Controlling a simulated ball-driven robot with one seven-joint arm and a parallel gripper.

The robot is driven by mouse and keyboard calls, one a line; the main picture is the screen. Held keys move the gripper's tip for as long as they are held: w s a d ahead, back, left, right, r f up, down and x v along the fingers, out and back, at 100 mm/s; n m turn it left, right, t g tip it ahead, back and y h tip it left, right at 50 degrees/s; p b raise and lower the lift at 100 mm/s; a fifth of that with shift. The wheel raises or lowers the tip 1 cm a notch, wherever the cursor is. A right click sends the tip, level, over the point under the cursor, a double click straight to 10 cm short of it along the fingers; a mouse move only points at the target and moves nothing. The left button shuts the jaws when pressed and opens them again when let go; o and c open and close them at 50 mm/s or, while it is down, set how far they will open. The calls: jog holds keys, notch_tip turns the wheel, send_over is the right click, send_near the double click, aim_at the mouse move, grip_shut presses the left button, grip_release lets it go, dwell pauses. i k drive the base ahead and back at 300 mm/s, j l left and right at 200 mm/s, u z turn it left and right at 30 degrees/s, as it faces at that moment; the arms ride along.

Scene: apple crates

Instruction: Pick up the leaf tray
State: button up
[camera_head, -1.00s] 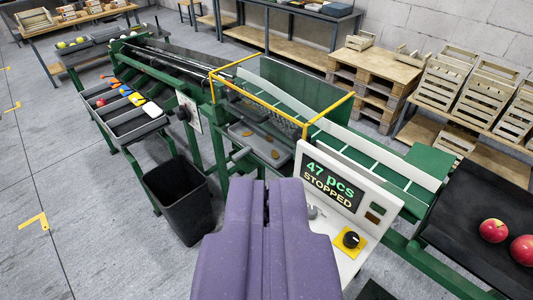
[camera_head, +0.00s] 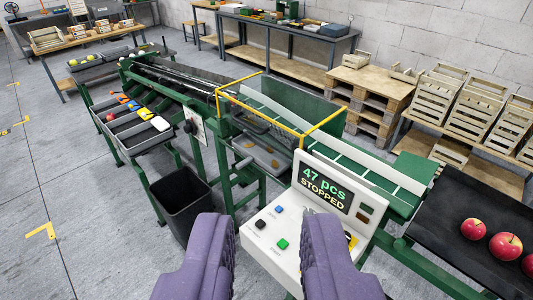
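The leaf tray (camera_head: 258,160) is a shallow grey tray with a few brown leaves in it. It sits low in the green sorting machine, below the yellow-framed guard, and is partly hidden by the machine's frame. My gripper (camera_head: 264,238) is open and empty, its two purple fingers wide apart in the foreground. In the picture it is below the tray and in front of the control panel, not touching the tray.
The control panel (camera_head: 285,222) has buttons and a display reading "47 pcs STOPPED". A black bin (camera_head: 180,200) stands on the floor to the left. Apples (camera_head: 474,229) lie on a black belt at right. Crates (camera_head: 441,94) stand behind. Floor at left is clear.

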aim_at(258, 153)
jog(key=i+j, duration=0.3)
jog(key=i+j+u, duration=0.1)
jog(key=i+j, duration=0.15)
jog(key=i, duration=0.25)
jog(key=i+j, duration=0.25)
jog(key=i, duration=0.15)
jog(key=i+l+u, duration=0.15)
jog(key=i, duration=0.95)
